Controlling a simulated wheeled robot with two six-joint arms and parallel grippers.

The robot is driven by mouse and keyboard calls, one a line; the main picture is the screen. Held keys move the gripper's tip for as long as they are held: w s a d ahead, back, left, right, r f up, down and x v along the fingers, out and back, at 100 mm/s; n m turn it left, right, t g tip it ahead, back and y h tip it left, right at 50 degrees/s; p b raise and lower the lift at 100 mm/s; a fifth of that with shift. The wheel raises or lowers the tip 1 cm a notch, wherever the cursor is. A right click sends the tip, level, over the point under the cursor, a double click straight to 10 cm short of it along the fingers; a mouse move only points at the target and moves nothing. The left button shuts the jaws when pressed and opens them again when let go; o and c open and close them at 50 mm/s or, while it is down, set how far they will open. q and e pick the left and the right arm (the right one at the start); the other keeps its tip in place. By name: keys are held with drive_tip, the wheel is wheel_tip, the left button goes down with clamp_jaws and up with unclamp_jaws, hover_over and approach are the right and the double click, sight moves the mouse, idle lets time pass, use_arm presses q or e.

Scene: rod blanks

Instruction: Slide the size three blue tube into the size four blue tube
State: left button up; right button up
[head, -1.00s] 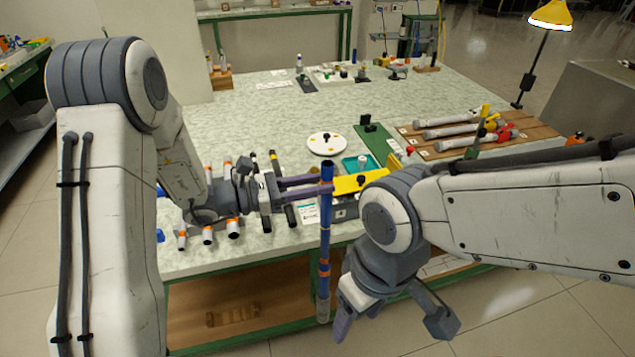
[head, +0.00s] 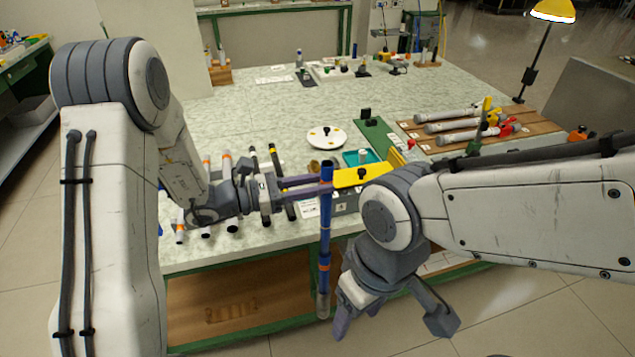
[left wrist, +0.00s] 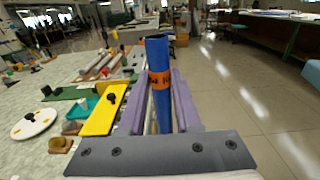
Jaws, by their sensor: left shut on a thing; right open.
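My left gripper (head: 324,187) is shut on a long blue tube (head: 326,225) near its top and holds it upright in front of the table's front edge. The left wrist view shows the tube (left wrist: 161,105) between the purple fingers, with its open top up. An orange band circles it at the fingers; the marks on it are hard to read. Further down is a second orange band, and the lower end (head: 323,303) looks greyish. I cannot tell whether this is one tube or two joined. My right gripper (head: 388,318) is open and empty, low to the right of the tube's lower end.
Several rods with coloured bands lie at the table's (head: 270,130) front left. A yellow plate (head: 352,178), a teal tray (head: 352,157), a white disc (head: 326,138) and a wooden rack (head: 490,136) of grey tubes stand beyond. Open floor lies in front.

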use_arm(q)
wheel_tip(320, 180, down, 11)
drive_tip(key=b, duration=0.8)
drive_tip(key=shift+f+b, duration=0.2)
drive_tip(key=shift+b, duration=0.15)
idle(2.9)
drive_tip(key=o, duration=1.1)
drive_tip(key=shift+c, duration=0.2)
drive_tip(key=v, duration=1)
drive_tip(key=shift+a, duration=0.2)
drive_tip(key=shift+s, duration=0.15)
